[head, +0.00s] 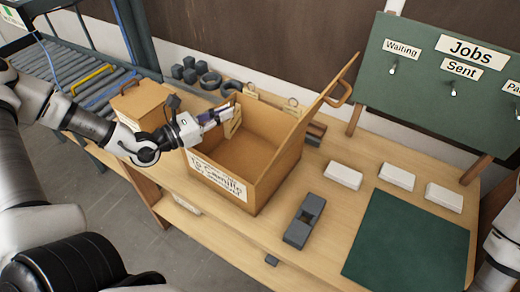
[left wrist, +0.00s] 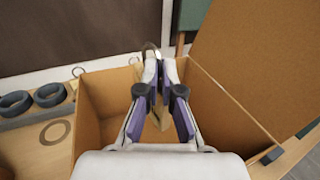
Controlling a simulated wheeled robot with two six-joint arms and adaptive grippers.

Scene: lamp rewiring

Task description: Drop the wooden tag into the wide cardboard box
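The wide cardboard box (head: 275,178) stands open on the table, with a lettered white label on its front and its lid raised at the right. My left gripper (head: 228,113) is over the box's opening, near its left back side. It is shut on the wooden tag (head: 234,122), which hangs from the fingertips above the box floor. In the left wrist view, the fingertips (left wrist: 160,72) meet around the tag, and a thin ring shows beyond them. The fingers hide part of the tag. My right gripper is not in view; only part of that arm shows at the right edge.
A smaller cardboard box (head: 142,104) stands left of the wide box. Dark rings and blocks (head: 190,72) lie behind. A dark grey block (head: 304,220), white blocks (head: 397,176) and a green mat (head: 410,245) lie right. A green jobs board (head: 440,75) stands behind them.

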